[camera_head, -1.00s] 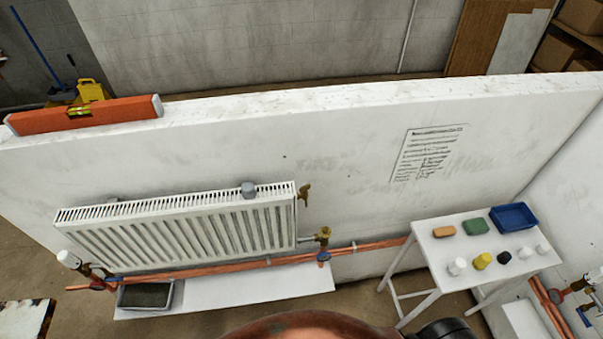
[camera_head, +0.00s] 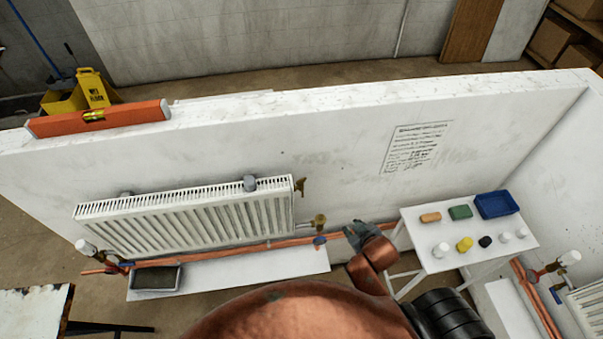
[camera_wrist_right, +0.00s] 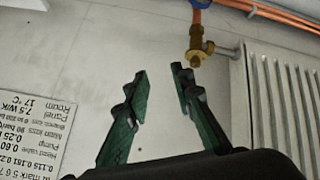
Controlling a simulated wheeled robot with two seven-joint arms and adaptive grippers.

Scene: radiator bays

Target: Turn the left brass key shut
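A small brass key (camera_head: 300,186) sticks out at the upper right end of the white radiator (camera_head: 190,222). A brass valve (camera_head: 319,221) with a blue part below it sits at the radiator's lower right; it also shows in the right wrist view (camera_wrist_right: 197,45), whose picture is upside down. My right gripper (camera_head: 354,232) is right of the valve, in front of the wall. In the right wrist view my right gripper (camera_wrist_right: 159,72) has its two green-black fingers apart with nothing between them. The brass key is not clearly seen in that view. My left gripper is not in view.
Copper pipes (camera_head: 240,250) run low along the wall. A white table (camera_head: 425,222) with blocks, knobs and a blue tray (camera_head: 497,204) stands at the right. A dark-filled tray (camera_head: 157,279) is below the radiator. An orange level (camera_head: 100,118) lies on the wall top.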

